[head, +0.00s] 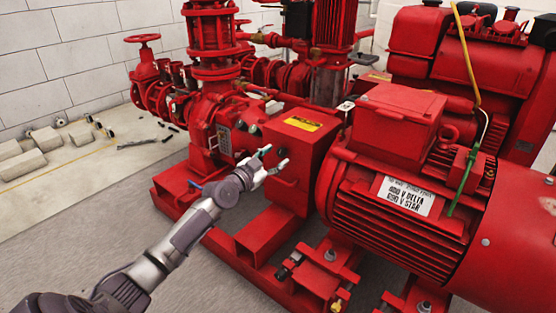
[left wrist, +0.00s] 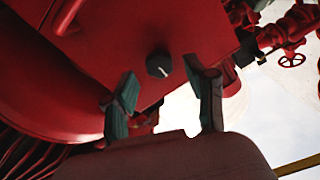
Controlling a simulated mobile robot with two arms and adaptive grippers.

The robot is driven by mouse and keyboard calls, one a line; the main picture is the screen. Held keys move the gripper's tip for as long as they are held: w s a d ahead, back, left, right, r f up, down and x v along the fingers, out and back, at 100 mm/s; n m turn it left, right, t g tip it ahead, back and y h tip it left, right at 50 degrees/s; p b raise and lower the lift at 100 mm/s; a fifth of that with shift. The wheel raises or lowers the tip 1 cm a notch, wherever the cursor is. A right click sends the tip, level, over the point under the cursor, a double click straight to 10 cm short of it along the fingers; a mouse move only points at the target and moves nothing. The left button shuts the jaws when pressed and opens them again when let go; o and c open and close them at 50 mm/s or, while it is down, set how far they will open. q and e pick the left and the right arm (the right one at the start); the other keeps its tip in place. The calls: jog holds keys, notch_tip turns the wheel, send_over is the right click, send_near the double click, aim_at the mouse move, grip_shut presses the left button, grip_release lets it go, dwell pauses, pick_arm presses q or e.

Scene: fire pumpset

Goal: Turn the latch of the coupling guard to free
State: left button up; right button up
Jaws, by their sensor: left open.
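The coupling guard (head: 318,128) is a red box with a yellow label on top, between the pump and the motor. In the left wrist view its red face (left wrist: 150,30) fills the upper middle. The latch (left wrist: 158,65) is a round dark knob on that face, with a short white mark slanting toward the lower right. My left gripper (head: 275,156) is in front of the guard's near face. In the left wrist view its two fingers (left wrist: 162,72) are open, with the knob showing between their tips. No contact with the knob is visible. The knob is not clear in the head view.
The large red motor (head: 400,205) stands right of the guard, and the red pump (head: 215,125) with pipes stands left. A red base frame (head: 265,232) runs below. Grey blocks (head: 45,138) lie by the wall.

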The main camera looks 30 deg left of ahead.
pick_arm(q)
jog(key=shift+w+d, duration=0.1)
jog(key=shift+w, duration=0.9)
grip_shut()
